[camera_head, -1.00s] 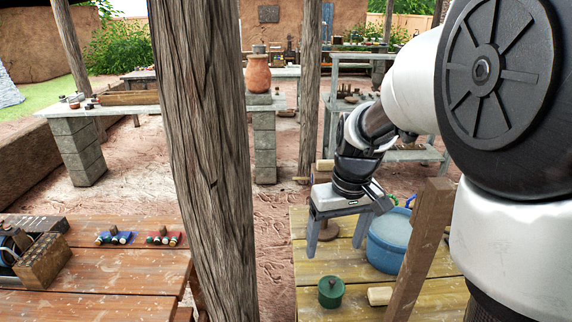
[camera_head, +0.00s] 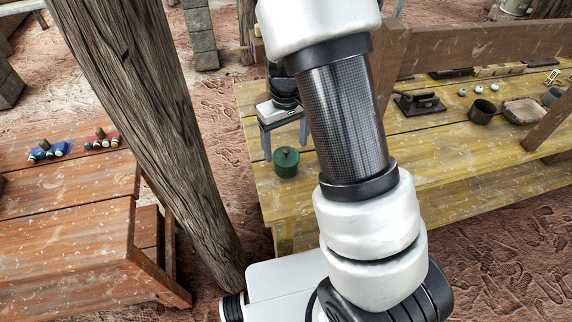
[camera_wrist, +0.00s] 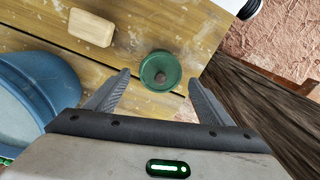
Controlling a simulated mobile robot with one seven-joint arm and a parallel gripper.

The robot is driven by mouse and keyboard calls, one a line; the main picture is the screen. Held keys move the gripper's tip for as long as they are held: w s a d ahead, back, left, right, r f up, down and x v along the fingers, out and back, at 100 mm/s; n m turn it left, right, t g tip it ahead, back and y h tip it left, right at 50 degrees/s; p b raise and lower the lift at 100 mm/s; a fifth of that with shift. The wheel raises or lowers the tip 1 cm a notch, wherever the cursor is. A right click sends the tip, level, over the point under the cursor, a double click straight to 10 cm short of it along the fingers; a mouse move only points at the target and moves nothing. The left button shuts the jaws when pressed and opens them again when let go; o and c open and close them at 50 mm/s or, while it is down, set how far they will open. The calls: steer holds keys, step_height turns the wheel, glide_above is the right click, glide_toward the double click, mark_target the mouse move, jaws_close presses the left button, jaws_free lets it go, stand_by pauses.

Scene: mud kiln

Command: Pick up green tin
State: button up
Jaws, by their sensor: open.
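The green tin (camera_head: 286,162) is a small round lidded tin with a knob on top. It stands on the yellow wooden table (camera_head: 262,191) near its left end. In the wrist view the tin (camera_wrist: 160,70) lies ahead of my gripper (camera_wrist: 159,82), roughly centred between the two spread fingers. My gripper also shows in the head view (camera_head: 285,140), behind and around the tin's position. It is open and empty. Whether the fingers are level with the tin or above it is hard to tell.
In the wrist view a blue tub (camera_wrist: 40,85) stands left of my gripper, and a pale block (camera_wrist: 91,27) lies beyond it. A wooden post (camera_head: 150,130) rises left of the table. A flat iron (camera_head: 420,103) and a dark cup (camera_head: 482,110) stand farther right.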

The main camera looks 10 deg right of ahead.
mark_target(287, 154)
steer(key=shift+s+f+b, duration=0.15)
steer(key=shift+f, duration=1.25)
steer(key=shift+s+f+b, duration=0.1)
steer(key=shift+f+b, duration=0.05)
steer(key=shift+f, duration=1.2)
steer(key=shift+c, duration=0.4)
steer(key=c, duration=0.9)
